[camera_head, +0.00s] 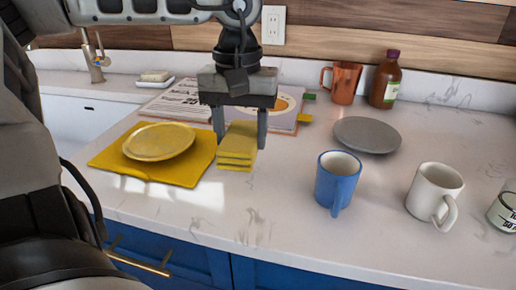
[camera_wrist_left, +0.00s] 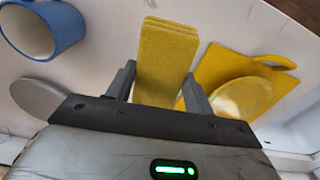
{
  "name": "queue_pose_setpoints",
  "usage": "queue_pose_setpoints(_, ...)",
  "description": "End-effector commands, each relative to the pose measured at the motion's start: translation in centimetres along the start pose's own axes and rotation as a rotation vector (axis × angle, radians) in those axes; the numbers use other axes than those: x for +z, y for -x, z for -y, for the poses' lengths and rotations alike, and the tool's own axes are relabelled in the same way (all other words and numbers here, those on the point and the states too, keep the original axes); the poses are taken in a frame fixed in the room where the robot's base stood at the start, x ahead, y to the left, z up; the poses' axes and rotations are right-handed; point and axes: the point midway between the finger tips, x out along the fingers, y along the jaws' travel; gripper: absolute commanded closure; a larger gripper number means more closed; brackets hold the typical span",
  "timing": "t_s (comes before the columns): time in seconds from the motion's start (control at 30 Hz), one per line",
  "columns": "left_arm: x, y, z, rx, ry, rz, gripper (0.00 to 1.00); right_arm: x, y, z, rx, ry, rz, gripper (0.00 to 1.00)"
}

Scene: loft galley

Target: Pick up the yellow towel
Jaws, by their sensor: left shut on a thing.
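The yellow towel (camera_head: 238,146) is a folded stack of flat layers over the white counter. My left gripper (camera_head: 240,138) points down from above, with one finger on each side of the towel, and is shut on it. In the left wrist view the towel (camera_wrist_left: 166,62) stands out between the two fingers of the left gripper (camera_wrist_left: 160,82). I cannot tell whether the towel still touches the counter. My right gripper is not in view.
Left of the towel, a yellow plate (camera_head: 159,141) sits on a yellow mat (camera_head: 190,178). An open book (camera_head: 285,122) lies behind. A blue mug (camera_head: 338,180), a white mug (camera_head: 434,192) and a grey plate (camera_head: 367,134) stand to the right. A copper mug (camera_head: 345,82) and brown bottle (camera_head: 385,80) stand at the back.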

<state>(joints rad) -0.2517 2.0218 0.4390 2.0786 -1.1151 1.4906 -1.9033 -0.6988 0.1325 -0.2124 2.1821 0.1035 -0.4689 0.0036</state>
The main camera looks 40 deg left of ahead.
Motion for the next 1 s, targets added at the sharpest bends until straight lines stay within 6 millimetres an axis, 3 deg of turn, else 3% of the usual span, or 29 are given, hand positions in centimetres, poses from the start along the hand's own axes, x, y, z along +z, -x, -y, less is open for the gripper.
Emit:
queue_pose_setpoints(0.07, 1.0, 2.1, 1.2, 0.01, -0.001, -0.007, 0.71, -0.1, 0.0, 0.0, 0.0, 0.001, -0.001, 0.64)
queue_pose_setpoints(0.43, 5.4, 4.5, 6.3, 0.008, -0.004, -0.004, 0.71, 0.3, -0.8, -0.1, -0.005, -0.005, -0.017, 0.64)
queue_pose_setpoints(1.0, 6.7, 5.6, 8.0, -0.001, 0.001, 0.002, 0.71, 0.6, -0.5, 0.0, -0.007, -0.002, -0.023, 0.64)
